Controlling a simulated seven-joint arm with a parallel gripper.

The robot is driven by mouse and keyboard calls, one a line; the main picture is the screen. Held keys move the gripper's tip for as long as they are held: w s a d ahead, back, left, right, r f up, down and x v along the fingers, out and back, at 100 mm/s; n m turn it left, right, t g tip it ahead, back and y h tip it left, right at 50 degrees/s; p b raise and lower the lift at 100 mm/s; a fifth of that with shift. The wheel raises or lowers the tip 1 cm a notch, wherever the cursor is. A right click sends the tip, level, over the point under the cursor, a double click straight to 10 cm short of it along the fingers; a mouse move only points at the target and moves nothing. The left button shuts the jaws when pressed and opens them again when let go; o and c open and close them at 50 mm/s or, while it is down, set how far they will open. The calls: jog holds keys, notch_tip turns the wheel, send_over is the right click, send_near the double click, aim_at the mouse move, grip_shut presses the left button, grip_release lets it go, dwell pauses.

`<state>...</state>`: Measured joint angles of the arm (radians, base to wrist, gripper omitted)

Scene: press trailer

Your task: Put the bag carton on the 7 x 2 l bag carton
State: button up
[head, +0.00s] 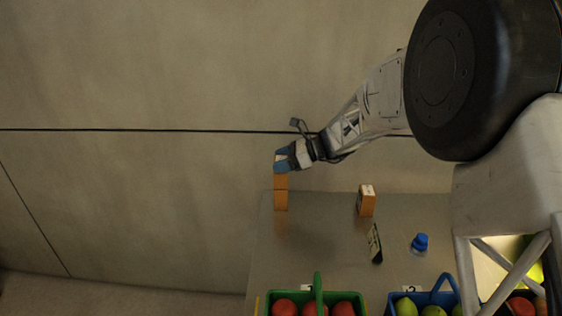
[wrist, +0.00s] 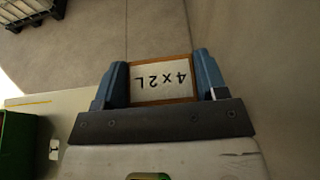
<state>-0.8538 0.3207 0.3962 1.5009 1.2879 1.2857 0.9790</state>
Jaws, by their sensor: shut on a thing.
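My gripper (head: 283,160) is shut on an orange-brown carton (head: 281,182), at the far left of the table. In the wrist view the carton's white top label (wrist: 160,80) reads "4 x 2L", upside down, between the two blue fingers (wrist: 162,82). Directly under it in the head view is another orange carton (head: 281,201), standing on the table. The two line up with a thin dark line between them; I cannot tell for sure if they touch. The lower carton's label is hidden. A third orange carton (head: 366,201) stands apart to the right, its label too small to read.
On the grey table (head: 325,215) are a dark, tilted flat object (head: 376,244) and a blue-capped bottle (head: 420,243). A green basket (head: 318,294) with red fruit and a blue basket (head: 445,287) with green fruit are at the front. The wall (head: 150,80) is close behind.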

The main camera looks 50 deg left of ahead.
jog(key=shift+f, duration=0.15)
jog(key=o, duration=1)
jog(key=shift+w+d+r, duration=0.15)
jog(key=shift+r, duration=0.05)
jog(key=v, duration=1.1)
jog(key=shift+w+d+r, duration=0.2)
dwell(0.4)
